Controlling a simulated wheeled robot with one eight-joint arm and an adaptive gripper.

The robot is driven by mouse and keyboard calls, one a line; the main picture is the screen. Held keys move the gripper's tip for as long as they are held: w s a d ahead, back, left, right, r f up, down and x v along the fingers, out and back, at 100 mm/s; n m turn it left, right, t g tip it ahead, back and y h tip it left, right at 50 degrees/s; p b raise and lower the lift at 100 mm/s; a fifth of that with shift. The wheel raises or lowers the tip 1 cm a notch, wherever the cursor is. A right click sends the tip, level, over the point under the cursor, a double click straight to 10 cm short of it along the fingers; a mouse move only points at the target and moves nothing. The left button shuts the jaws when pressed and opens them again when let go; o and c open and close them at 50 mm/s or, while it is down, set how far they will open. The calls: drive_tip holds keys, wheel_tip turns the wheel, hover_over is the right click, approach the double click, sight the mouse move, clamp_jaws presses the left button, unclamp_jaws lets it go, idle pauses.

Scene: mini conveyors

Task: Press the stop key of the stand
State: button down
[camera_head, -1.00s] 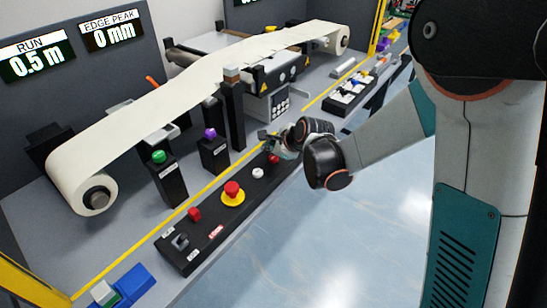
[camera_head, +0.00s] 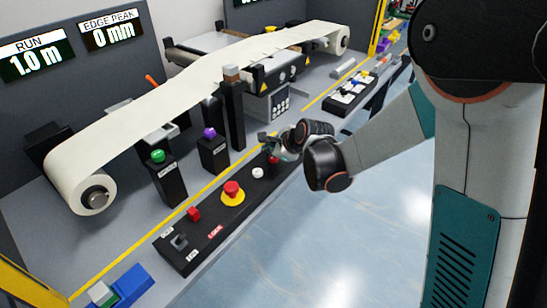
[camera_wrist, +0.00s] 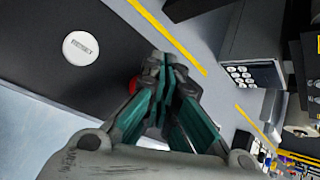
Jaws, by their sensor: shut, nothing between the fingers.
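The black control stand (camera_head: 215,226) runs along the front edge of the bench. Near its far end a red key (camera_head: 274,159) sits just below my gripper (camera_head: 268,141). In the wrist view this red key (camera_wrist: 134,85) is mostly hidden behind my shut, empty fingers (camera_wrist: 162,62). I cannot tell whether they touch it, and its label is not readable. A white key (camera_head: 258,172) lies beside it and shows in the wrist view (camera_wrist: 81,48), seemingly lettered RESET. Nearer are a red mushroom button (camera_head: 232,189) on a yellow ring and another red key (camera_head: 194,214).
A cream web (camera_head: 170,98) runs over rollers behind the stand. Black posts with a green knob (camera_head: 158,156) and a purple knob (camera_head: 209,133) stand between. The run display (camera_head: 37,66) reads 1.0 m; the edge peak display (camera_head: 112,33) reads 0 mm.

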sight(272, 158)
drive_tip(key=shift+f+b, duration=0.4)
drive_tip(key=shift+f, duration=0.05)
idle(0.3)
drive_tip(key=shift+r, duration=0.1)
drive_tip(key=shift+r+p, duration=0.6)
drive_tip(key=shift+r, duration=0.2)
drive_tip(key=shift+r, duration=0.1)
drive_tip(key=shift+r+p, duration=1.75)
drive_tip(key=shift+r, duration=0.7)
